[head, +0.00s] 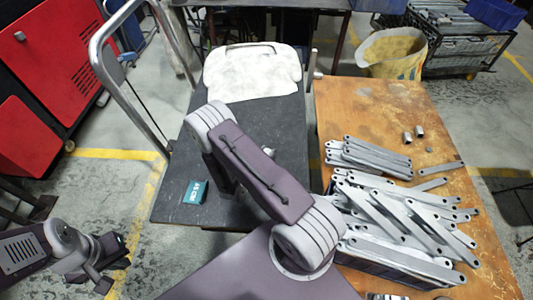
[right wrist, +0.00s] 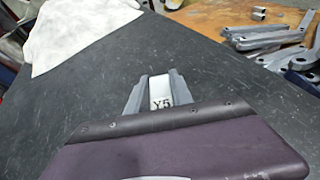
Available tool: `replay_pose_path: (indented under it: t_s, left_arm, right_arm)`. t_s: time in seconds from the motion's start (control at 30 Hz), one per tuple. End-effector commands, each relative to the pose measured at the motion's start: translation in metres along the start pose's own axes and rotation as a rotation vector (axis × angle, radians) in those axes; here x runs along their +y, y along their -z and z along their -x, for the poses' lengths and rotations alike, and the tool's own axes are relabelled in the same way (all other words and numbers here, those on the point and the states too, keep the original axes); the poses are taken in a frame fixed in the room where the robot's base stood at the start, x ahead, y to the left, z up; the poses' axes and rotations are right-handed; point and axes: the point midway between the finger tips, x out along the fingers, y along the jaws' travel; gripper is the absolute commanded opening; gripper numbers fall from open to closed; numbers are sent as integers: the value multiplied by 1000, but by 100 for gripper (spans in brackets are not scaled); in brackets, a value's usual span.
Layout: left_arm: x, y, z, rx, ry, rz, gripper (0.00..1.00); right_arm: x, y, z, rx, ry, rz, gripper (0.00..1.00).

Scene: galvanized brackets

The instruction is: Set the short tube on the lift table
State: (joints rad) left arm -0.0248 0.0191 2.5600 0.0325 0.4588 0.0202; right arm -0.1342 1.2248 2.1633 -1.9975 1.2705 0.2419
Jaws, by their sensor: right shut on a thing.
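The lift table (head: 170,195) is a dark grey, scuffed platform in the middle of the head view, with a bent metal handle at its left; its top (right wrist: 60,105) fills much of the right wrist view. My right gripper (right wrist: 158,82) is shut on a short pale metal piece marked Y5 (right wrist: 161,93), which looks like the short tube. It is over the lift table top; I cannot tell whether the tube touches it.
A white crumpled sheet (head: 250,72) covers the lift table's far end, and a teal box (head: 195,192) lies near its left edge. The rusty orange table (head: 345,105) at the right holds stacked galvanized brackets (head: 400,215) and two small metal tubes (head: 419,131).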

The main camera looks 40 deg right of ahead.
Motion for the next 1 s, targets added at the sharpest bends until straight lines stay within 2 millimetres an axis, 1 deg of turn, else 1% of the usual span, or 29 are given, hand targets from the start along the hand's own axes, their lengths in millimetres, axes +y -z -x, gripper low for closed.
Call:
replay_pose_path:
  t_s: [0.2, 0.3, 0.33, 0.37, 0.4, 0.67, 0.77, 0.87, 1.0]
  left_arm:
    - [0, 0, 0, 0, 0, 0, 0]
    - [0, 0, -3, 0, 0, 0, 0]
    - [0, 0, -3, 0, 0, 0, 0]
    - [0, 0, -2, 0, 0, 0, 0]
    - [0, 0, -2, 0, 0, 0, 0]
    - [0, 0, -2, 0, 0, 0, 0]
    - [0, 0, 2, 0, 0, 0, 0]
    - [0, 0, 3, 0, 0, 0, 0]
    - [0, 1, 6, 0, 0, 0, 0]
  right_arm:
    - [0, 0, 0, 0, 0, -1, 0]
    - [0, 3, -2, 0, 0, -1, 0]
    - [0, 3, -2, 0, 0, -1, 30]
    - [0, 2, -1, 0, 0, -1, 38]
    - [0, 2, -1, 0, 0, -1, 49]
    - [0, 2, -1, 0, 0, -1, 49]
    - [0, -2, 1, 0, -1, -1, 49]
    - [2, -1, 11, 1, -5, 0, 49]
    - [2, -2, 38, 1, -6, 2, 49]
